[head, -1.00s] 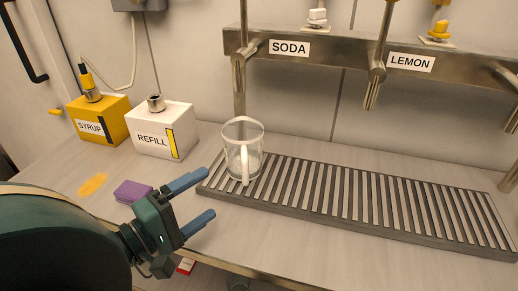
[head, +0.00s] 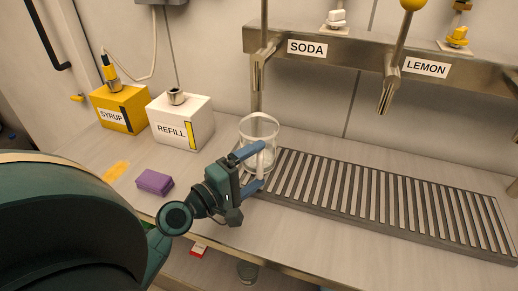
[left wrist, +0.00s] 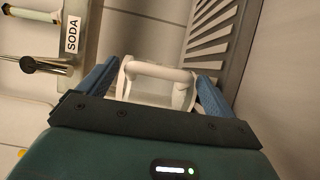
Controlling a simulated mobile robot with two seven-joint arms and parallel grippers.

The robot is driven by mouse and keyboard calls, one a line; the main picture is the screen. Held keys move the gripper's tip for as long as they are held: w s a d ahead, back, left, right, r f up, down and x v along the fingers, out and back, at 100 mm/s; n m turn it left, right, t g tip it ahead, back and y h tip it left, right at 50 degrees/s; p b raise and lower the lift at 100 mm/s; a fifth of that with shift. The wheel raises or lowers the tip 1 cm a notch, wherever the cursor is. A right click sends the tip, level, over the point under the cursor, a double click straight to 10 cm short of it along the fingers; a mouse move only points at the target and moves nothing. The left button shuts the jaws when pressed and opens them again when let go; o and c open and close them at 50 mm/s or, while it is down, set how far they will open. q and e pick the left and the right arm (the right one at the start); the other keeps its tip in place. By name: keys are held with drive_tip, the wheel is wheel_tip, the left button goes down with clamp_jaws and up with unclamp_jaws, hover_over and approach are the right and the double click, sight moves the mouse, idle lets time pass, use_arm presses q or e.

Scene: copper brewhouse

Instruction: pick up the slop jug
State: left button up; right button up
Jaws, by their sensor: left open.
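The slop jug (head: 258,128) is a clear jug with a whitish rim and handle. It stands upright at the left end of the slatted drip tray (head: 380,200), below the soda tap. My left gripper (head: 256,167) is at the jug's near side, its blue fingers open on either side of the handle. In the left wrist view the jug's white handle (left wrist: 160,72) lies between the two open fingers (left wrist: 158,88), with a gap at the left finger; contact at the right finger is unclear. My right gripper is not in view.
A yellow syrup box (head: 121,107) and a white refill box (head: 181,120) stand at the back left. A purple sponge (head: 154,182) lies near the counter's front edge, by an orange smear (head: 116,171). Soda and lemon taps (head: 390,88) hang above the tray.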

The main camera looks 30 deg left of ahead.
use_arm(q)
drive_tip(key=shift+x, duration=1.4)
drive_tip(key=shift+c, duration=0.2)
drive_tip(key=c, duration=1)
